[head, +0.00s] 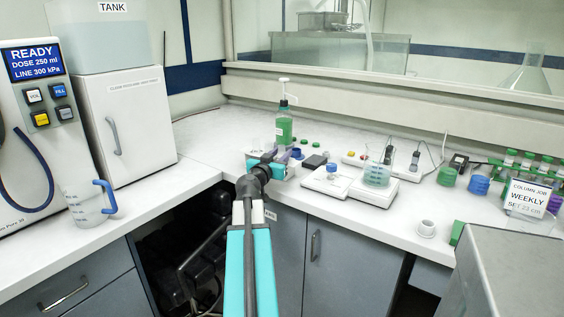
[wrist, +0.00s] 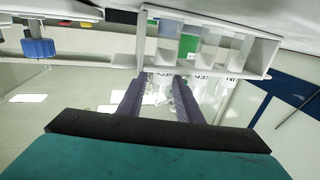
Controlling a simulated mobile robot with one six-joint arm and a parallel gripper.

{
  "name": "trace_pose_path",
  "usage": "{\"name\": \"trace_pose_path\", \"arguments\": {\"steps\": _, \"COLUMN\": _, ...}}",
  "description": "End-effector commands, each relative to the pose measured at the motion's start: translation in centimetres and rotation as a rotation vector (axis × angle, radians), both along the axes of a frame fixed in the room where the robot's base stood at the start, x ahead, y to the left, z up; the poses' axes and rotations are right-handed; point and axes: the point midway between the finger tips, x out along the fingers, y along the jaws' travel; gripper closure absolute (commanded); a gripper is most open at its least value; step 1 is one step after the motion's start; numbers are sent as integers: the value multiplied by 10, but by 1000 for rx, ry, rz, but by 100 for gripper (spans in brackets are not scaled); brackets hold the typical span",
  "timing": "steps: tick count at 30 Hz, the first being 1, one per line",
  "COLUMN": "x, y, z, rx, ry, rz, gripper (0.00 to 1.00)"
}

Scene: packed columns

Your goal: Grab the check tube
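In the wrist view a white rack (wrist: 142,45) with several compartments stands ahead of my gripper. One pale tube (wrist: 161,88) shows between or just beyond the fingertips, and I see no clear contact.
A green pump bottle (head: 284,127) stands behind my gripper. A balance (head: 326,181) and a stirrer plate with a beaker (head: 376,174) stand to the right. A jug (head: 88,203) stands on the left counter.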

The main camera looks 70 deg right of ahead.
Motion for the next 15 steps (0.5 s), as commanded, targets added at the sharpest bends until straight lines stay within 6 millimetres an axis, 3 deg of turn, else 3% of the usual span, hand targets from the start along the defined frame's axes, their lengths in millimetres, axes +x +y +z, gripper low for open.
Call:
{"name": "trace_pose_path", "arguments": {"steps": 8, "x": 0, "y": -1, "z": 0, "rx": 0, "ry": 0, "rz": -1, "gripper": 68}}
{"name": "trace_pose_path", "arguments": {"steps": 15, "x": 1, "y": -17, "z": 0, "rx": 1, "ry": 1, "rz": -1, "gripper": 68}}
